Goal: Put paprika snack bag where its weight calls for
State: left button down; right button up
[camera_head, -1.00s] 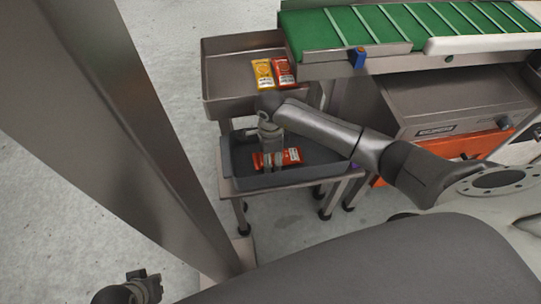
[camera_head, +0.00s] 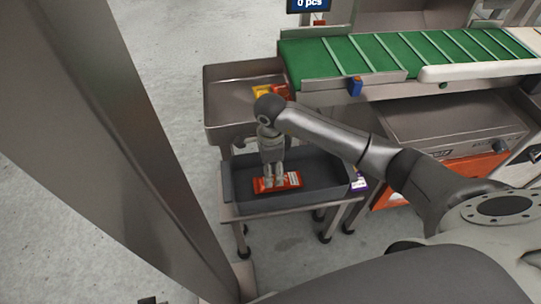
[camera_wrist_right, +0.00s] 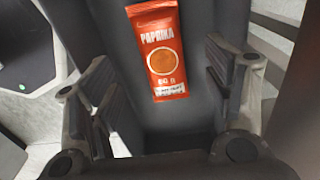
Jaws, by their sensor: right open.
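The paprika snack bag (camera_head: 291,180) is orange-red and lies flat in a dark grey tray (camera_head: 325,193) on a low metal stand. In the right wrist view the bag (camera_wrist_right: 157,50) shows its PAPRIKA label, upper middle between my fingers. My right gripper (camera_head: 273,183) points down into the tray, over the bag. In the wrist view its fingers (camera_wrist_right: 163,97) are open, with no clear contact on the bag. Of my left arm only a dark sliver shows at the bottom edge; its fingers are out of view.
A metal tray (camera_head: 222,97) behind holds a yellow bag (camera_head: 262,91) and a red one, partly hidden by my arm. A green conveyor (camera_head: 400,50) and a display reading "0 pcs" (camera_head: 310,4) stand behind right. A purple-and-white item (camera_head: 359,184) is at the grey tray's right end.

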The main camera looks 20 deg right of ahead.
pick_arm(q)
jog(key=shift+s+f, duration=0.2)
jog(key=shift+f, duration=1.05)
pick_arm(e)
jog(key=shift+r, duration=2.35)
